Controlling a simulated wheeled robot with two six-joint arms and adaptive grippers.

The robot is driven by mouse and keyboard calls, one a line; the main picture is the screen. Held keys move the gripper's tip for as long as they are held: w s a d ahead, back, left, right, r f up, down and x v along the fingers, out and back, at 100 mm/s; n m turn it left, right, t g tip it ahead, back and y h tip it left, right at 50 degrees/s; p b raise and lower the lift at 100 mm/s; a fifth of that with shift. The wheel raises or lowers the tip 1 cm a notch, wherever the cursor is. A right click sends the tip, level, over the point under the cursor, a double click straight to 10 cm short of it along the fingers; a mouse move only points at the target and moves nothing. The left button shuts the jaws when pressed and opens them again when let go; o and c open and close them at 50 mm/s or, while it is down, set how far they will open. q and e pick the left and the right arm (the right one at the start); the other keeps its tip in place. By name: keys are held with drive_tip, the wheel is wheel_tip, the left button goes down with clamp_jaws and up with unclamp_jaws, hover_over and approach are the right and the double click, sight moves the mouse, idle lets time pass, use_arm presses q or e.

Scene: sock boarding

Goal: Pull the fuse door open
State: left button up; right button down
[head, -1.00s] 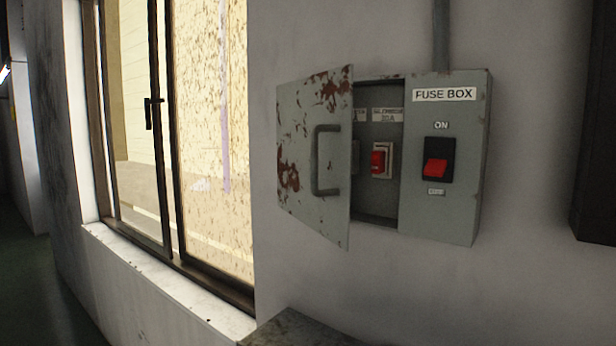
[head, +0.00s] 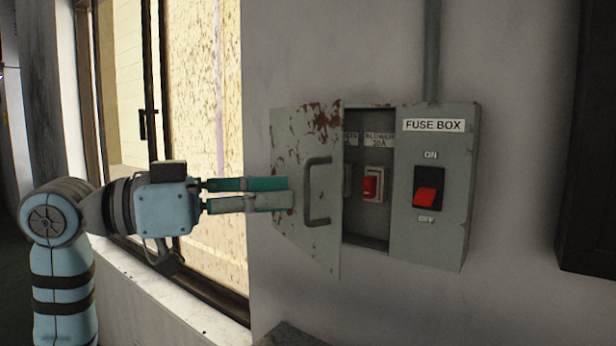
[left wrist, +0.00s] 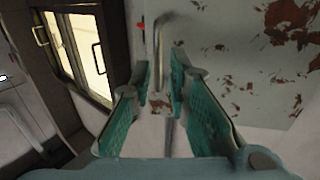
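The fuse door (head: 295,135) is a grey, rust-patched panel. It stands ajar, swung out to the left of the fuse box (head: 432,190). Its grey bar handle (head: 310,190) is upright on the door's face. My left gripper (head: 291,192) comes in from the left, its teal fingers in front of the door just left of the handle. In the left wrist view the fingers (left wrist: 160,85) are apart with nothing held between them. The handle (left wrist: 165,35) shows beyond the fingertips, with the rusty door face (left wrist: 235,65) to the right. My right gripper is not in view.
Inside the box is a red switch (head: 370,187); a larger red switch (head: 426,198) is on its front. A window (head: 190,80) with a sill is left of the box. A dark cabinet (head: 590,150) is at the far right. A grey surface (head: 288,336) lies below.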

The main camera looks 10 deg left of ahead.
sight(304, 193)
use_arm(q)
drive_tip(key=p+x, duration=0.1)
drive_tip(key=x, duration=0.4)
drive_tip(key=shift+s+r, duration=0.15)
drive_tip(key=shift+s, duration=0.1)
drive_tip(key=shift+w, duration=0.1)
drive_tip(key=shift+a, duration=0.1)
clamp_jaws()
